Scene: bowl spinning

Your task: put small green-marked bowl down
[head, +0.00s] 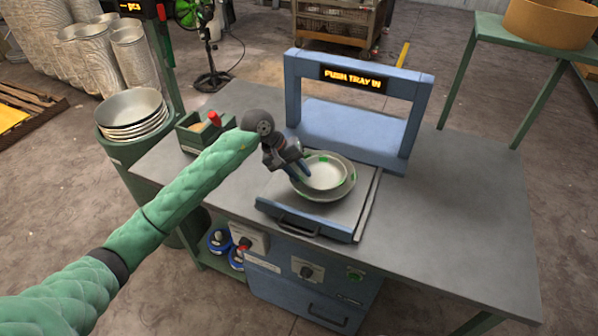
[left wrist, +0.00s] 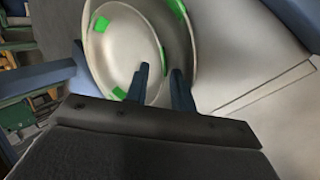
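The small green-marked bowl (head: 327,174) is pale metal with green patches inside. It sits within a larger metal bowl (head: 331,195) on the sliding tray (head: 273,190). My left gripper (head: 299,172) reaches down at the bowls' left side. In the left wrist view, the small bowl (left wrist: 118,45) lies inside the larger bowl's rim (left wrist: 188,45). My left gripper's fingers (left wrist: 160,78) stand apart, one inside the small bowl and one outside its rim, with a gap showing between them. Whether either finger touches the rim is hard to tell. My right gripper is not in view.
A blue frame (head: 292,85) with a "PUSH TRAY IN" sign stands behind the tray. A green box (head: 190,138) with a red-topped item and a stack of metal bowls (head: 131,108) are at the left. The grey tabletop (head: 450,210) is clear at the right.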

